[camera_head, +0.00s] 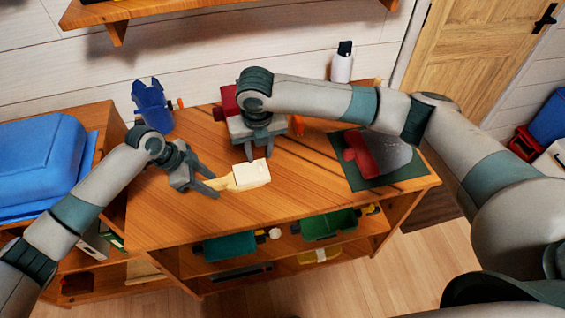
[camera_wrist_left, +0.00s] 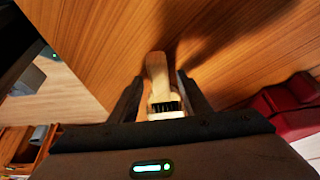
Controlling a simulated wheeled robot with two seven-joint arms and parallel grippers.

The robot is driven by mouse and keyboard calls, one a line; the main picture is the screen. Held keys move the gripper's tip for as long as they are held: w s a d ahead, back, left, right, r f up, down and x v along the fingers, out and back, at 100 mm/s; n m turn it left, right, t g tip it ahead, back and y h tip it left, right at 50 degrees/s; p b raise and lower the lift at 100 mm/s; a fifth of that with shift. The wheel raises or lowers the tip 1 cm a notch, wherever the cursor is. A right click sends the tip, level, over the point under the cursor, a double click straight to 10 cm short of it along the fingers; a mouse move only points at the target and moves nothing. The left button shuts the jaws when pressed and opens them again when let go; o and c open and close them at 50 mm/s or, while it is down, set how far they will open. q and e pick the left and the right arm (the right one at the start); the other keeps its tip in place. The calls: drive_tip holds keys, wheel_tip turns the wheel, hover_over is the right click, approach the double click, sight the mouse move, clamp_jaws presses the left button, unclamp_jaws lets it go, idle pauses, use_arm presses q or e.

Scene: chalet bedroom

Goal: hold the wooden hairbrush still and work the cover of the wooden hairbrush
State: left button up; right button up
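The wooden hairbrush (camera_head: 228,183) lies on the wooden table, its pale handle toward my left gripper. A cream block-shaped cover (camera_head: 252,173) sits at its right end. My left gripper (camera_head: 212,183) is open at the handle end. In the left wrist view the hairbrush (camera_wrist_left: 157,68) shows between the spread fingers with gaps beside it; dark bristles and a strip of the pale cover (camera_wrist_left: 166,116) show low down, the rest hidden by my gripper. My right gripper (camera_head: 260,152) points down just behind the cover, fingers apart and empty.
A blue container (camera_head: 153,105) stands at the back left. A red object (camera_head: 227,100) is behind my right gripper. A dark green mat (camera_head: 402,177) with a red-and-grey item (camera_head: 360,155) lies right. A white bottle (camera_head: 342,64) stands at the back. The table's front is clear.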

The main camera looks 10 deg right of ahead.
use_arm(q)
drive_tip(key=shift+r, duration=0.1)
drive_tip(key=v, duration=1.2)
drive_tip(key=shift+s, duration=0.1)
idle(0.4)
